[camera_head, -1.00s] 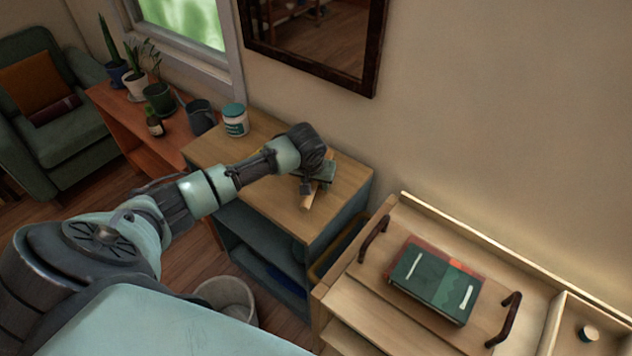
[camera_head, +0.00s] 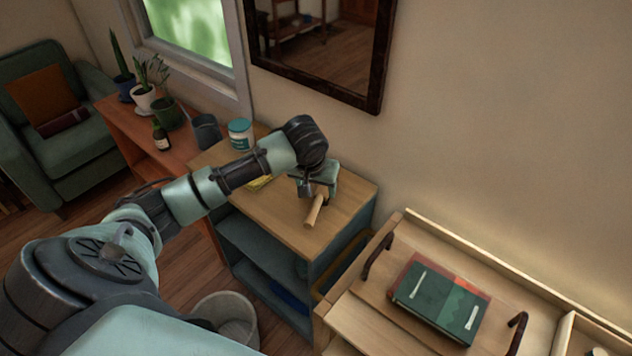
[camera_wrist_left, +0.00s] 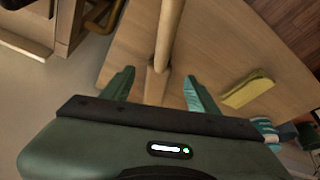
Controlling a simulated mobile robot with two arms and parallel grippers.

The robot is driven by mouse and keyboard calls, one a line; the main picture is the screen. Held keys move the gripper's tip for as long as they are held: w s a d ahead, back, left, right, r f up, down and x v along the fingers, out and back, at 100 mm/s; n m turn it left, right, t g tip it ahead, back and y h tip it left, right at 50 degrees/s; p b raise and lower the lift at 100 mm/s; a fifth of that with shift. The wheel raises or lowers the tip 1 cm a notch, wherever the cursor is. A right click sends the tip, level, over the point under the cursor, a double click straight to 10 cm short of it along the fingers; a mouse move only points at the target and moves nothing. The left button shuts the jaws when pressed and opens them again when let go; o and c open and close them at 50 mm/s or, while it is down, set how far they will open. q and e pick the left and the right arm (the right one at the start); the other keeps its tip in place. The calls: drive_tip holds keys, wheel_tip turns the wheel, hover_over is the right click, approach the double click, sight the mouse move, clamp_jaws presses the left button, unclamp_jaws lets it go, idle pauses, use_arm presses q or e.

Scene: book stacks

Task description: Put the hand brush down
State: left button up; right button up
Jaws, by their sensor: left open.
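The hand brush's wooden handle (camera_head: 315,210) shows at the top of the low cabinet (camera_head: 275,212), below my left gripper (camera_head: 311,188). In the left wrist view the handle (camera_wrist_left: 168,38) runs up from between the two spread fingers of my left gripper (camera_wrist_left: 159,82), with a gap on each side. The gripper is open and the brush appears to rest on the wooden top. The brush's bristle end is hidden by the gripper. My right gripper is not in view.
A yellow cloth or sponge (camera_head: 260,182) lies left of the brush, also seen in the left wrist view (camera_wrist_left: 248,88). A tray with books (camera_head: 440,300) is at the right. A wall and framed mirror are behind.

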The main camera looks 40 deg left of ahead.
use_arm(q)
drive_tip(key=shift+v, duration=1.8)
drive_tip(key=shift+f, duration=0.1)
